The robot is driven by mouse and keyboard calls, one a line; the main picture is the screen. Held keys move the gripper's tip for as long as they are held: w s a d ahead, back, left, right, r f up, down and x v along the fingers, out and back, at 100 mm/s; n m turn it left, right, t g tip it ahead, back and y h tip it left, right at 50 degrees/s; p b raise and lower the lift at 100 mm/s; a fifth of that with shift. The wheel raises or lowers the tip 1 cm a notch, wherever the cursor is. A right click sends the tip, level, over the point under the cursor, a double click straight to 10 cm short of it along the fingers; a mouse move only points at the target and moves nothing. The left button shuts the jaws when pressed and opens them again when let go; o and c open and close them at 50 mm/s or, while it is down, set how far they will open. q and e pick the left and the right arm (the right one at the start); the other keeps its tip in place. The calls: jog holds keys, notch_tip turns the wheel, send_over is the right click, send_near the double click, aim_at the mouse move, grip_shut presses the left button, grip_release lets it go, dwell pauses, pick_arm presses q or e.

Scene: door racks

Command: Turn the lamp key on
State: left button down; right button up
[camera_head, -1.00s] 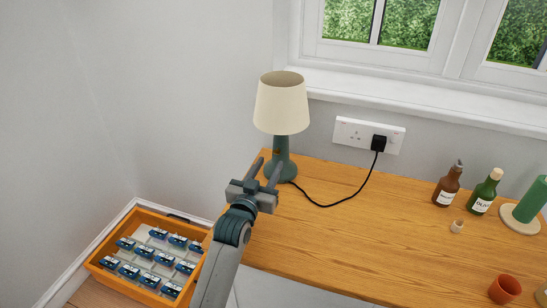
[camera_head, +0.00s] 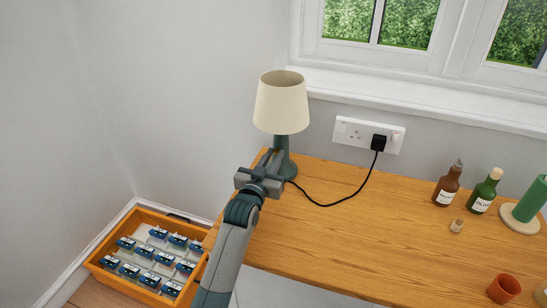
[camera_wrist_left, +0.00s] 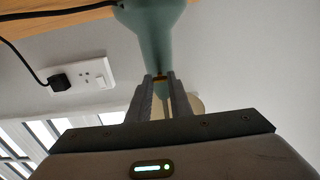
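The lamp (camera_head: 281,104) stands at the back left corner of the wooden desk, with a cream shade and a green stem and base. My left gripper (camera_head: 273,156) is at the near side of the stem, below the shade. In the left wrist view, which is upside down, the fingers (camera_wrist_left: 160,80) point at the green stem (camera_wrist_left: 157,40). A small brass-brown piece, seemingly the lamp key (camera_wrist_left: 159,77), shows between the fingertips. A narrow gap separates the fingers; I cannot tell whether both press on the key. My right gripper is not in view.
A black cord runs from the lamp to a plug (camera_head: 378,142) in the wall socket. Bottles (camera_head: 482,196), a green candle and a terracotta cup (camera_head: 504,289) stand at the right. An orange crate (camera_head: 149,219) is on the floor at left. The desk's middle is clear.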

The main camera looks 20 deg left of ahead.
pick_arm(q)
jog(key=m+p, duration=0.4)
jog(key=shift+r+m, duration=0.15)
jog(key=shift+m, duration=0.25)
jog(key=m+p, duration=0.1)
jog(key=m, duration=0.2)
jog(key=shift+m+p, duration=0.35)
jog(key=shift+m, duration=0.05)
jog(key=m+p, duration=0.2)
jog(key=m, duration=0.7)
jog(key=shift+f, duration=0.2)
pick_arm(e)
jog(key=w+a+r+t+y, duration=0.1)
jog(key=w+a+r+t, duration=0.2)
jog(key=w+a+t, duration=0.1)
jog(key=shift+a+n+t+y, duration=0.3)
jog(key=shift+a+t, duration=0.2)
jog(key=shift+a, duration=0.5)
pick_arm(q)
jog(key=shift+m, duration=0.3)
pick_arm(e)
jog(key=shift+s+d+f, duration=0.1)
